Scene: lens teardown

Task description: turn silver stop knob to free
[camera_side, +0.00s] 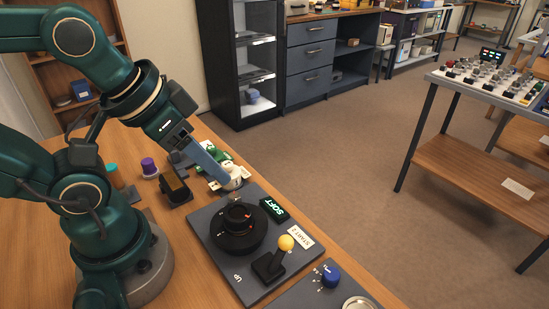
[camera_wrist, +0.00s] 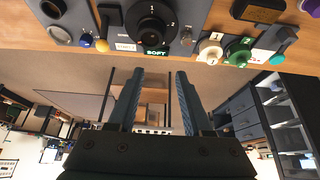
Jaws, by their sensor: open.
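A silver round knob (camera_side: 358,303) is cut off by the bottom edge of the side view, beside the blue knob (camera_side: 329,275). A silver-grey round part (camera_wrist: 60,35) shows at the upper left of the wrist view. No stop or free marking is readable, so I cannot tell for sure that this is the stop knob. My gripper (camera_wrist: 160,74) is open and empty, with its two fingers apart. In the side view my gripper (camera_side: 220,178) is by the white knob (camera_side: 232,178), above and behind the black dial (camera_side: 238,226). I cannot tell whether it touches anything.
A green part (camera_side: 220,153), a dark block (camera_side: 175,188) and a purple-capped piece (camera_side: 149,167) stand near my arm.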

